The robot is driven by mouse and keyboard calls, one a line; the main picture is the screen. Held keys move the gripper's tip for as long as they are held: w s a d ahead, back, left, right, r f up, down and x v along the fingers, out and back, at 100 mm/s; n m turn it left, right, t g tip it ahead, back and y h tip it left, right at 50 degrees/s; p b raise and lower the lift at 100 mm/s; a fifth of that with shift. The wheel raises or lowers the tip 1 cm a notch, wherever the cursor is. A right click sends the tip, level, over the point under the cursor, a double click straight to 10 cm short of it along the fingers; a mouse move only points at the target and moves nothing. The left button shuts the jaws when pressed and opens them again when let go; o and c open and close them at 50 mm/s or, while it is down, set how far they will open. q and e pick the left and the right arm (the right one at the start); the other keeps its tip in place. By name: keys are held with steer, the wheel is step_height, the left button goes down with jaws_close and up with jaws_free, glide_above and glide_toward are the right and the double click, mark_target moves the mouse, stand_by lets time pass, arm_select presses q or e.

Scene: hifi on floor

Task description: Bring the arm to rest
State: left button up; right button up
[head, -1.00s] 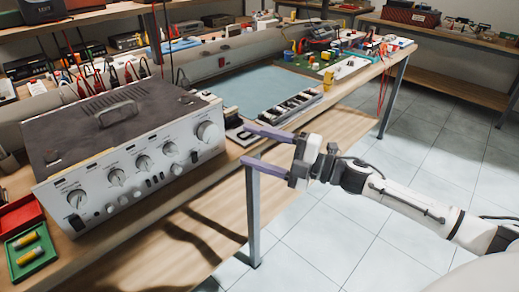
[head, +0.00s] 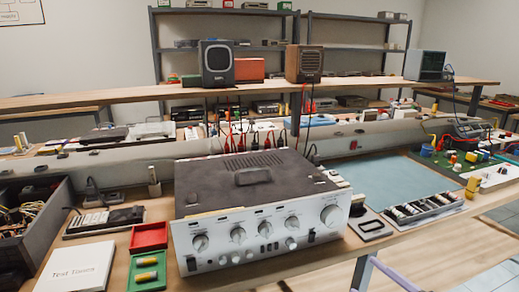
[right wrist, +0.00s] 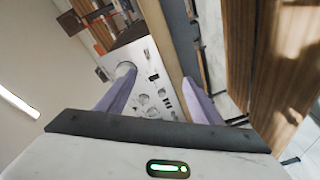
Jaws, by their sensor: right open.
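My right gripper shows at the bottom edge of the head view (head: 390,273) as a purple finger in front of the bench; the rest of it is cut off. In the right wrist view (right wrist: 158,82) its two purple fingers stand wide apart with nothing held between them. Beyond them, apart from the fingers, is the silver front panel of the hi-fi amplifier (right wrist: 150,85). In the head view the amplifier (head: 262,241) sits upright on the bench, with a dark top and a row of knobs. My left gripper is not in view.
The wooden bench (head: 335,262) holds a red tray (head: 149,236), a green tray (head: 135,272), a white booklet (head: 73,268) and a dark open box (head: 38,240). Right of the amplifier lie a blue mat (head: 385,178) and a parts tray (head: 425,207). Open floor lies at the right.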

steer(key=s+a+f+m+g+h, duration=0.2)
steer(key=s+a+f+m, duration=0.2)
steer(key=s+f, duration=0.3)
steer(key=s+a+f+m+g+h, duration=0.1)
steer(key=s+a+f+m+g, duration=0.2)
steer(key=s+f+m, duration=0.3)
steer(key=s+a+f+m+g+h, duration=0.2)
steer(key=s+a+f+m, duration=0.2)
steer(key=s+f, duration=0.5)
steer(key=shift+s+a+f+m+h, duration=0.2)
steer(key=shift+s+a+m+h, duration=0.1)
steer(key=shift+m, duration=0.3)
